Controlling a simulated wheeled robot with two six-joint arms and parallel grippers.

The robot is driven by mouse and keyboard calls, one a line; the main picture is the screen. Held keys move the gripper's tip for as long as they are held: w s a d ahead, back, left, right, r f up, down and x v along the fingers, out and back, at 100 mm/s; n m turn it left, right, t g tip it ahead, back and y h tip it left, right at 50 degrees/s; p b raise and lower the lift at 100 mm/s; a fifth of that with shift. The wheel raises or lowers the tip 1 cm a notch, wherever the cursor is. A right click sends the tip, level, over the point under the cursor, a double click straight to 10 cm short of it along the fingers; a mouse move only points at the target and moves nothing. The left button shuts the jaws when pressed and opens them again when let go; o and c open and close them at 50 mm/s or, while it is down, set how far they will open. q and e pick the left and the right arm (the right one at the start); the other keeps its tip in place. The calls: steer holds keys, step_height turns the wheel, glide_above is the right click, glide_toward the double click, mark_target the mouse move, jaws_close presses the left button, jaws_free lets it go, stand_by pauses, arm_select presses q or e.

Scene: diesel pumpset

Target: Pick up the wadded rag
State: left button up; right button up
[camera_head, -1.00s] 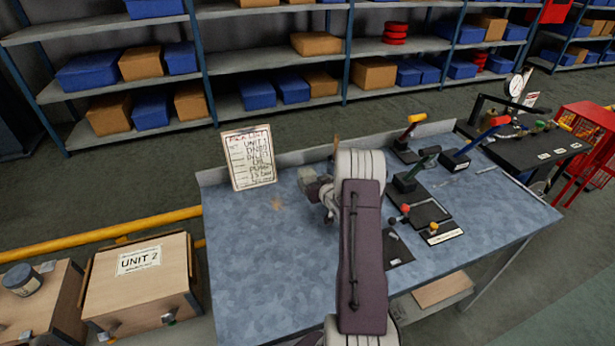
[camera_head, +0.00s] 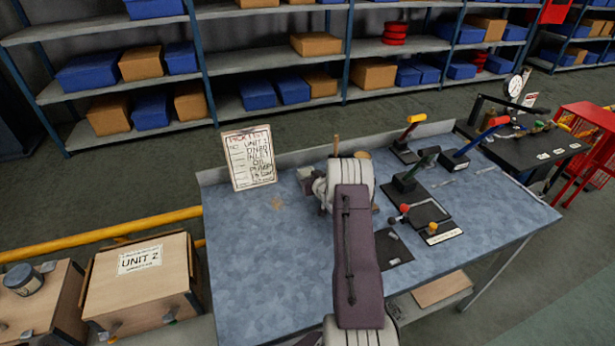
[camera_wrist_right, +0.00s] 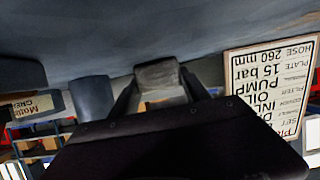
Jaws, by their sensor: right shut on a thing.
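The wadded rag (camera_head: 304,173) is a small pale grey lump at the back of the blue-grey workbench, left of my right arm in the head view. In the right wrist view the grey rag (camera_wrist_right: 160,76) sits between the two dark fingers. My right gripper (camera_head: 307,181) is shut on it; in the head view the white wrist hides part of the gripper. I cannot tell whether the rag touches the bench top. My left gripper is in neither view.
The workbench (camera_head: 255,255) is clear at left and front. A written board (camera_head: 249,158) stands at its back left edge. Lever tools (camera_head: 415,175) stand right of my arm. A tan round thing (camera_head: 362,155) shows behind the wrist. Shelves (camera_head: 270,110) stand beyond.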

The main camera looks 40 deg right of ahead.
step_height(320, 180, up, 5)
steer(key=shift+s+d+f, duration=0.1)
steer(key=shift+d+f, duration=0.05)
steer(key=shift+f, duration=0.05)
steer(key=s+d+r+p, duration=0.1)
steer(key=s+d+r, duration=0.4)
steer(key=s, duration=0.4)
steer(key=shift+s+d+r, duration=0.2)
steer(key=shift+s+r, duration=0.2)
steer(key=shift+r, duration=0.3)
